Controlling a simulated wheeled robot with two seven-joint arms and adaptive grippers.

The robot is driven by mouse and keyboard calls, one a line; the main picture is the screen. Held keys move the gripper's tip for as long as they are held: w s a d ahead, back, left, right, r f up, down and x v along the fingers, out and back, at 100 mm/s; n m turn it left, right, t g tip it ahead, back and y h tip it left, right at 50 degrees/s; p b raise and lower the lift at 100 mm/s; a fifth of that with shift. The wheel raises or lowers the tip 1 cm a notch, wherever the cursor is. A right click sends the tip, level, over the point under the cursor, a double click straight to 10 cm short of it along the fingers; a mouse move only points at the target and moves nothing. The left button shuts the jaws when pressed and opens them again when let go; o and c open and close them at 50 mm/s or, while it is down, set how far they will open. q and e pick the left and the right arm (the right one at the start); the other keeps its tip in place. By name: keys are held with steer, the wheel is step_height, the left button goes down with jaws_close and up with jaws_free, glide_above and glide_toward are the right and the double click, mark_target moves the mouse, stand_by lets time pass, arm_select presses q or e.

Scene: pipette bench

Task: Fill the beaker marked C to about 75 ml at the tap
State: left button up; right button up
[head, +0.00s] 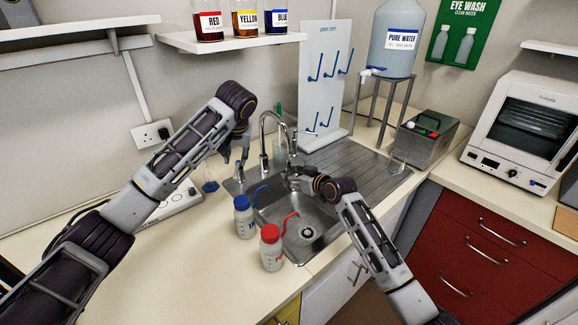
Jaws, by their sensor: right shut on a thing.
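The steel tap (264,150) stands behind the sink, its arched spout bending toward the right. My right gripper (294,174) is below the spout over the back of the sink. It is shut on a small clear thing that looks like the beaker (291,163). The gripper mostly hides it, and neither its C mark nor a water level can be read. My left gripper (236,160) points down just left of the tap. Its fingers look apart, with nothing visible between them.
A blue-capped bottle (244,217) and a red-capped bottle (271,248) stand at the left edge of the sink (322,215). A small flask with blue contents (209,184) is behind left. A white pegboard (322,75) stands behind the steel drainer (362,164).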

steer(key=s+d, duration=0.2)
steer(key=s, duration=0.1)
steer(key=shift+s, duration=0.1)
arm_select(q)
steer(key=shift+c, duration=0.3)
steer(key=shift+f, duration=0.1)
jaws_close()
step_height(320, 180, down, 7)
steer(key=s+d+g+h, duration=0.1)
steer(key=d+h, duration=0.1)
steer(key=h, duration=0.8)
steer(key=s+a+f+n+t+h, duration=0.1)
steer(key=a+n+t, duration=0.7)
steer(key=a, duration=1.2)
steer(key=f+h, duration=0.1)
steer(key=h, duration=0.1)
steer(key=shift+h, duration=0.4)
steer(key=shift+f, duration=0.1)
